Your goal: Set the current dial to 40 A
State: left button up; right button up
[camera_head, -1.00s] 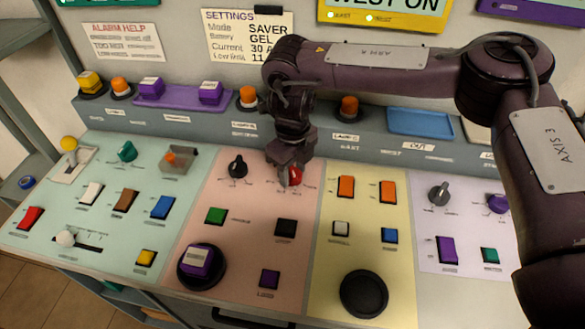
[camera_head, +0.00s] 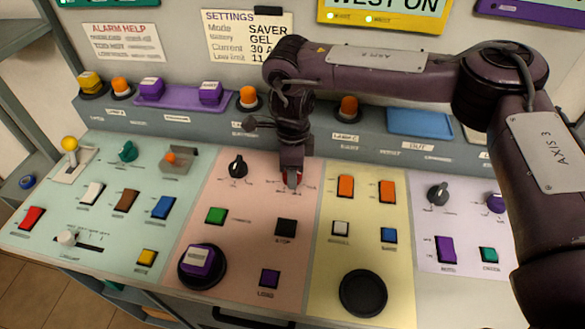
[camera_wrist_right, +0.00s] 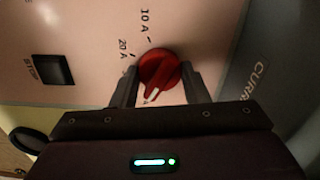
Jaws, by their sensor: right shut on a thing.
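The red current dial (camera_head: 291,178) sits on the pink panel, mostly hidden behind my right gripper (camera_head: 292,172). In the right wrist view the dial (camera_wrist_right: 158,66) lies between the two fingers of my right gripper (camera_wrist_right: 157,84), which is shut on it. Its white pointer mark points down in that view, toward the gripper body. The labels 10 A and 20 A show to the upper left of the dial; other scale marks are hidden by the gripper. The settings card (camera_head: 247,38) on the wall reads Current 30 A. My left gripper is not in view.
A black knob (camera_head: 238,167) stands left of the dial. A black STOP button (camera_head: 286,228) and a green button (camera_head: 216,215) lie in front. Orange rockers (camera_head: 345,187) are to the right on the yellow panel. A raised ledge with orange lamps (camera_head: 248,97) runs behind.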

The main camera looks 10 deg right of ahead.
jog(key=shift+r+n, duration=0.1)
jog(key=shift+n, duration=0.3)
jog(key=o, duration=1)
notch_tip(320, 180, up, 8)
jog(key=shift+f, duration=0.15)
dwell(0.4)
